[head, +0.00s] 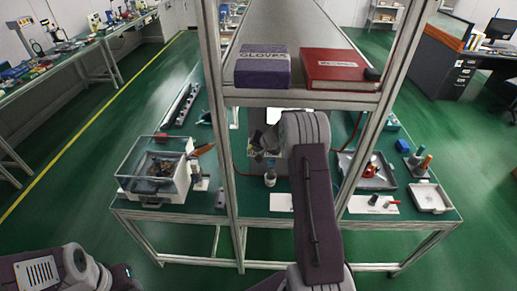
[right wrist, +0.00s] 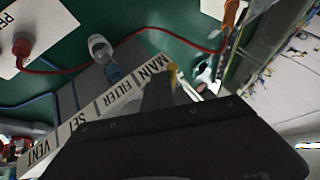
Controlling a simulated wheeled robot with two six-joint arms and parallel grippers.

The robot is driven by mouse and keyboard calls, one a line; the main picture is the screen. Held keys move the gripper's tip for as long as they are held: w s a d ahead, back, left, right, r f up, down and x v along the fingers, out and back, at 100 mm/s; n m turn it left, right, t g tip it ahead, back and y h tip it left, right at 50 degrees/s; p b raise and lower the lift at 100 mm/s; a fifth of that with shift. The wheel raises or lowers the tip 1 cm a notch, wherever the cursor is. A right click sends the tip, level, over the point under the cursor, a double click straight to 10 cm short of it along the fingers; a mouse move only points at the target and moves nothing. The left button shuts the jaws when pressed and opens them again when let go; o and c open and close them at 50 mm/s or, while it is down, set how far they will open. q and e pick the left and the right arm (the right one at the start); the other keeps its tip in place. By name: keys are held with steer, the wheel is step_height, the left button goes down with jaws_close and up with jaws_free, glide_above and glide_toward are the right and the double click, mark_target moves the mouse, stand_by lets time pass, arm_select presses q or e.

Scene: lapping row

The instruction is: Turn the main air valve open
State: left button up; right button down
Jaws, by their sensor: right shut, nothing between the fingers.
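In the right wrist view, a label strip (right wrist: 110,100) reads MAIN, FILTER, SET and VENT. A small yellow part (right wrist: 172,76), which looks like the main air valve's handle, stands beside the word MAIN, partly hidden. My right gripper (right wrist: 157,92) is shut and empty, its fingertips close to the yellow part; I cannot tell whether they touch. A clear filter bowl (right wrist: 100,48) and a blue part (right wrist: 113,73) sit near FILTER. In the head view my right arm reaches under the shelf and hides most of the valve area. My left gripper does not show.
The shelf above carries a purple gloves box (head: 262,70) and a red box (head: 340,70). Metal frame posts (head: 222,150) stand on both sides of my right arm. A clear-lidded case (head: 155,170) is on the left of the bench. A red hose (right wrist: 60,72) crosses the green surface.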

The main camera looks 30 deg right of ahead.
mark_target(250, 149)
steer(key=shift+w+a+m, duration=0.1)
steer(key=shift+a+m, duration=0.1)
steer(key=shift+m, duration=0.1)
steer(key=shift+a, duration=0.1)
steer(key=shift+w+a+b, duration=0.65)
steer(key=shift+a+b, duration=0.05)
steer(key=shift+a, duration=0.3)
steer(key=shift+w+a+p, duration=0.25)
steer(key=shift+w+p, duration=0.1)
steer(key=shift+w, duration=0.25)
steer(key=shift+w+a+p, duration=0.3)
steer(key=shift+w+p, duration=0.05)
steer(key=shift+w, duration=0.3)
steer(key=shift+w+a+p, duration=0.25)
steer(key=shift+w+p, duration=0.1)
steer(key=shift+w, duration=0.25)
steer(key=shift+r, duration=0.15)
